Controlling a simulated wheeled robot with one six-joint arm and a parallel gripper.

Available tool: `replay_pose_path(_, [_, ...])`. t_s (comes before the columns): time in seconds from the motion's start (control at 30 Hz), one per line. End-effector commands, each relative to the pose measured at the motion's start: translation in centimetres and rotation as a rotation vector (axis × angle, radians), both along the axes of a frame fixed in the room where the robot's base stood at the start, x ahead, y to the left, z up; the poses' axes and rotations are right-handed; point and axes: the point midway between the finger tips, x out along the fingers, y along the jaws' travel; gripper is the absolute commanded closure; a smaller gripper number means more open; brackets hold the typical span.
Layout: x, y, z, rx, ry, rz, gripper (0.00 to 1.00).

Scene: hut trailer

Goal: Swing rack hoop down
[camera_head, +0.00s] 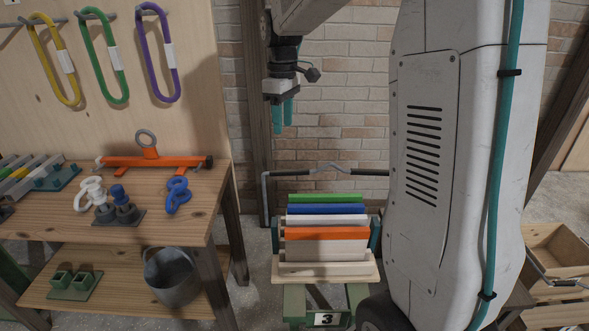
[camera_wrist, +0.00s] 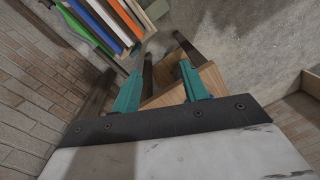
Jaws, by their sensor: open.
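The rack (camera_head: 325,268) stands on a green stand marked 3 and holds several upright boards in green, blue, white and orange. Its hoop (camera_head: 292,173) is a thin grey bar with dark sections, standing raised behind the boards. The hoop's right end is hidden behind my white body.
A wooden workbench (camera_head: 180,213) at left carries an orange tool (camera_head: 150,161) and several small parts, with a grey bucket (camera_head: 172,275) on its lower shelf. A pegboard with coloured loops is behind it. A brick wall (camera_head: 345,100) closes the back.

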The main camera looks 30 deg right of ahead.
Motion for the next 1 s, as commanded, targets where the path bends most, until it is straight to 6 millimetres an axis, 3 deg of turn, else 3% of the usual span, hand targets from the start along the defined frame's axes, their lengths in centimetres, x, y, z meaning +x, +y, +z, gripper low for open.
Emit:
replay_pose_path(0.03, [2.4, -1.5, -1.8, 0.01, 0.017, 0.034, 0.56])
replay_pose_path(0.2, [8.6, -6.4, -7.8, 0.047, 0.047, 0.176, 0.56])
replay_pose_path(0.4, [13.1, -11.2, -15.1, 0.089, 0.067, 0.31, 0.56])
replay_pose_path(0.5, [14.1, -12.6, -17.6, 0.104, 0.071, 0.355, 0.56])
replay_pose_path(0.63, [14.8, -13.6, -19.4, 0.114, 0.073, 0.384, 0.56])
replay_pose_path(1.0, [14.0, -13.1, -24.5, 0.117, 0.076, 0.393, 0.56])
